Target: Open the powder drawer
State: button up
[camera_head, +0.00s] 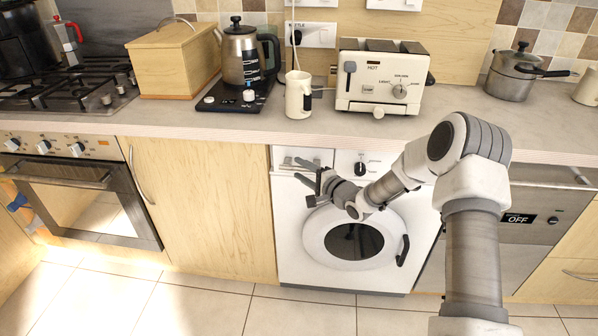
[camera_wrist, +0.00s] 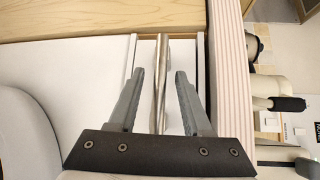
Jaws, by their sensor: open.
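The powder drawer (camera_head: 322,155) is at the upper left of the white washing machine's front, beside the control panel. It looks shut. In the wrist view its white front (camera_wrist: 147,47) carries a metal bar handle (camera_wrist: 163,48). My gripper (camera_head: 297,169) is in front of the drawer in the head view and partly hides it. In the wrist view my gripper (camera_wrist: 160,72) is open, with one finger on each side of the handle. Neither finger visibly touches the bar; the depth between fingertips and handle is hard to tell.
The washing machine's round door (camera_head: 312,238) is just below my gripper. The countertop edge (camera_wrist: 229,70) runs close beside one finger. A mug (camera_head: 298,95), a kettle (camera_head: 243,55) and a toaster (camera_head: 380,80) stand on the counter above. The floor in front is clear.

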jog(key=shift+w+a+f, duration=0.1)
jog(key=shift+w+a, duration=0.35)
jog(key=shift+w, duration=0.05)
grip_shut()
